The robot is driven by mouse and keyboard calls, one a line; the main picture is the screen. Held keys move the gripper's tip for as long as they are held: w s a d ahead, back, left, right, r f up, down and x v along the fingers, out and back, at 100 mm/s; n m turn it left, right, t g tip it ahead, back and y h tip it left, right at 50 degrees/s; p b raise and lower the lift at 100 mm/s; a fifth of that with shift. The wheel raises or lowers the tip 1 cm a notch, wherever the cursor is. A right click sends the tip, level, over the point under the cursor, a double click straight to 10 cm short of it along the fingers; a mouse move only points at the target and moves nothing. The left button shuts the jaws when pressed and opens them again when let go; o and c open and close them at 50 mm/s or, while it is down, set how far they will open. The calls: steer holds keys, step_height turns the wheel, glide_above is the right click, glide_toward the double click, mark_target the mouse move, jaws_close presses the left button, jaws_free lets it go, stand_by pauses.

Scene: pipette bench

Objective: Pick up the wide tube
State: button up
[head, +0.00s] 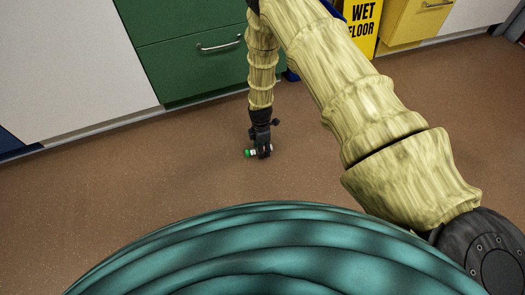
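A small tube (249,153) with a green cap and a pale body lies sideways at the fingers of my gripper (263,153). It seems to be the wide tube. The gripper is black, points down and sits low over the brown floor. The tube's cap sticks out to the left of the fingers, and the fingers hide part of its body. The view is too small to tell whether the fingers press on the tube or whether it touches the floor.
The brown floor (80,215) is clear around the gripper. Behind it stand a green drawer cabinet (185,75) and a pale cabinet (70,70). A yellow wet floor sign (361,28) and a yellow drawer (415,20) are at the back right.

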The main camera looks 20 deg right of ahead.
jaws_close()
steer(key=shift+r, duration=0.1)
